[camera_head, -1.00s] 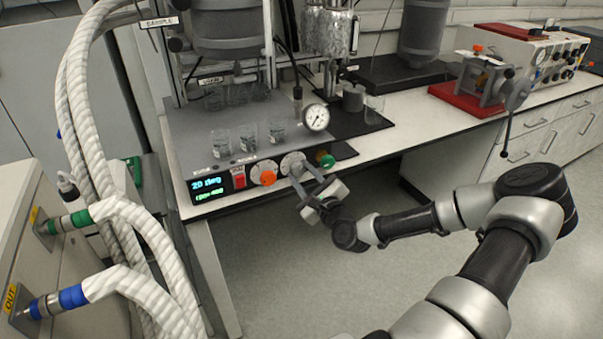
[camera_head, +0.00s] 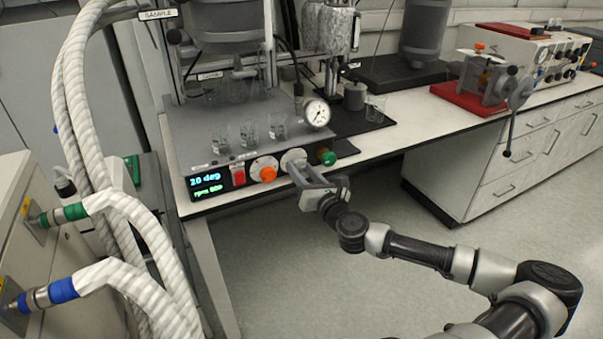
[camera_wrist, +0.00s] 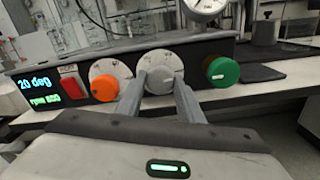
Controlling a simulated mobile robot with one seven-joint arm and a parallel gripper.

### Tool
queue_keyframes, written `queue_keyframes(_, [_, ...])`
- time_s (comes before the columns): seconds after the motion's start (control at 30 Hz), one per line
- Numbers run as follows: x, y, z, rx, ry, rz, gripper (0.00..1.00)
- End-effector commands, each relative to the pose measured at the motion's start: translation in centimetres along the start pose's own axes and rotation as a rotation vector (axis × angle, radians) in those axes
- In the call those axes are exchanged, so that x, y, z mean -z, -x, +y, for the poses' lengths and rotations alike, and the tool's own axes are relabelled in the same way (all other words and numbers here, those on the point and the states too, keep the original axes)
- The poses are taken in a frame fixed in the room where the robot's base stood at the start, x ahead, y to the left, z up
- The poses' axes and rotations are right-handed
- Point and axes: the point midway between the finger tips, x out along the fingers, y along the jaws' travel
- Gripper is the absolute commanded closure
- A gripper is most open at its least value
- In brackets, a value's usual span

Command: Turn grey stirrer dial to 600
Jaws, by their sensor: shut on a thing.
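The grey stirrer dial (camera_head: 293,159) sits on the black front panel of the hotplate unit, between an orange knob (camera_head: 264,170) and a green knob (camera_head: 327,157). My gripper (camera_head: 299,174) reaches it from the front right. In the wrist view the two fingers (camera_wrist: 161,84) are shut on the grey dial (camera_wrist: 159,72), one on each side. The display (camera_wrist: 40,92) reads 20 deg in blue. The green rpm line below is blurred and seems to read about 550. The dial's pointer is hard to make out.
A red switch (camera_head: 238,175) lies left of the orange knob. Glass beakers (camera_head: 249,133) stand on the unit's top, with a round gauge (camera_head: 316,113) behind. White hoses (camera_head: 83,130) run down the left. The floor in front of the bench is clear.

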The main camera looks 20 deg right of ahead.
Motion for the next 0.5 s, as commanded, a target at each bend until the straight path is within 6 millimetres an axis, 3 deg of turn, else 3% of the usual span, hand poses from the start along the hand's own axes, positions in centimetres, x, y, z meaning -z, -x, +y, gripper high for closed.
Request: queue_keyframes(0.5, [0.02,0.02,0.08,0.0,-0.181,0.0,0.88])
